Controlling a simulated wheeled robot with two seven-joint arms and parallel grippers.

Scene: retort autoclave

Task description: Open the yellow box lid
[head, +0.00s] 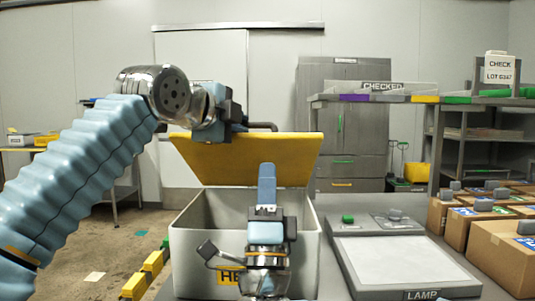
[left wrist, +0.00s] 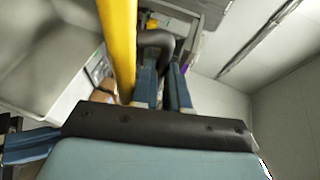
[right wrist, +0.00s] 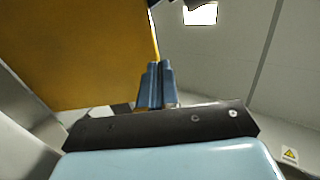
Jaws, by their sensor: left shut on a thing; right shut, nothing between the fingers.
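The yellow lid (head: 245,165) is raised and tilted up at the back of the grey box (head: 190,250), whose opening shows below it. A dark bar handle (head: 264,126) stands at the lid's top edge. My left gripper (head: 238,127) is at that edge; in the left wrist view its fingers (left wrist: 162,85) are shut on the handle (left wrist: 158,42), beside the edge-on lid (left wrist: 117,40). My right gripper (head: 267,180) is shut and empty, fingers up, in front of the lid. In the right wrist view its fingertips (right wrist: 157,72) are near the lid's edge (right wrist: 80,50).
A table with a white lamp panel (head: 405,262) stands right of the box. Cardboard boxes (head: 500,250) lie further right, below a grey shelf. A grey cabinet (head: 350,120) stands behind.

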